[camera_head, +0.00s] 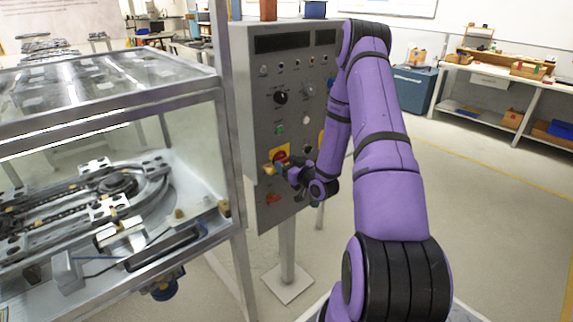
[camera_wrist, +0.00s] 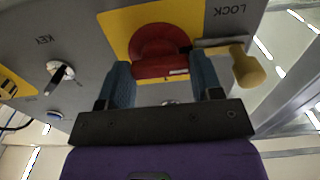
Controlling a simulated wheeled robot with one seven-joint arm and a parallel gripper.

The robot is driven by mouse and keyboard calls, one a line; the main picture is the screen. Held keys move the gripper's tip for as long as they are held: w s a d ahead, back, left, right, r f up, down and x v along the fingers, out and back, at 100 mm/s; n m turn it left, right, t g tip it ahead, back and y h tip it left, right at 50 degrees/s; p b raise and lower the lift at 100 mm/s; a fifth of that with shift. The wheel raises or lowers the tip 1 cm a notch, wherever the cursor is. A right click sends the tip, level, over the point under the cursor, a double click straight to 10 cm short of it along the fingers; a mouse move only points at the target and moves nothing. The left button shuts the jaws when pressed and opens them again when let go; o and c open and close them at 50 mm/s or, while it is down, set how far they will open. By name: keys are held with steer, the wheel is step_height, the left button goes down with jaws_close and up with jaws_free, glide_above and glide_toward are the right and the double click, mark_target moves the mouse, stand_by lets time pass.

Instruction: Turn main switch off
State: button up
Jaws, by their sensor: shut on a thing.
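The main switch is a round red knob with a bar handle (camera_wrist: 160,68) on a yellow plate (camera_wrist: 120,28). In the head view the red and yellow of the switch (camera_head: 281,154) show low on the grey control panel, partly behind my gripper. My gripper (camera_head: 281,167) reaches in from the right. In the wrist view my gripper (camera_wrist: 162,82) has its two blue-grey fingers on either side of the red handle, shut on it. The handle lies crosswise between the fingers. The switch's position marks cannot be read.
A brass-coloured piece on a rod (camera_wrist: 250,68) sticks out beside the switch, close to one finger, near the word LOCK. A key switch (camera_wrist: 60,75) sits on the other side. The glass-walled ring track enclosure (camera_head: 110,150) stands left of the panel (camera_head: 250,100).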

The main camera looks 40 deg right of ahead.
steer(key=o, duration=0.9)
steer(key=shift+s, duration=0.1)
steer(key=s, duration=1)
steer(key=shift+s, duration=0.35)
